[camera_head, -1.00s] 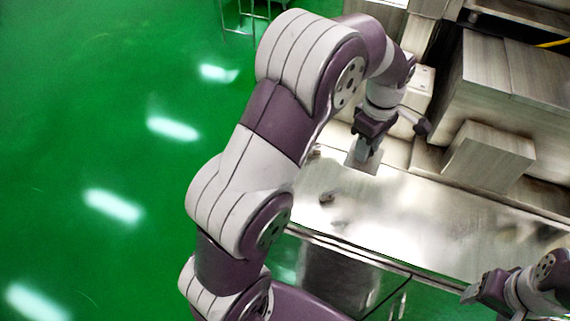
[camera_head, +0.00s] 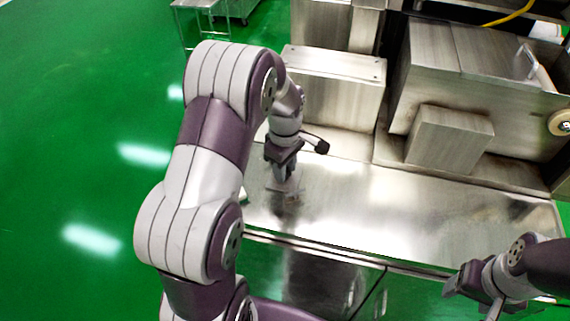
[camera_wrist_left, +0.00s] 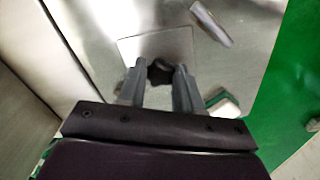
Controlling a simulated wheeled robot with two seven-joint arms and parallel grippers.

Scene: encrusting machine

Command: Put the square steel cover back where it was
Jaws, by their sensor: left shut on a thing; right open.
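The square steel cover (camera_wrist_left: 178,42) is a thin, shiny grey plate with a dark knob (camera_wrist_left: 160,72) in the left wrist view. My left gripper (camera_wrist_left: 156,74) is shut on the knob, one finger on each side. In the head view my left gripper (camera_head: 285,172) points down over the left part of the steel worktop (camera_head: 390,205). The cover is hard to make out there, and I cannot tell whether it touches the worktop. My right gripper (camera_head: 474,288) is open and empty at the lower right, in front of the worktop's front edge.
A steel box (camera_head: 335,85) stands behind my left gripper. A larger machine housing (camera_head: 485,75) with a smaller box (camera_head: 450,140) stands to the right. A metal bar (camera_wrist_left: 211,24) and a white-green item (camera_wrist_left: 223,104) lie near the cover. The middle worktop is clear.

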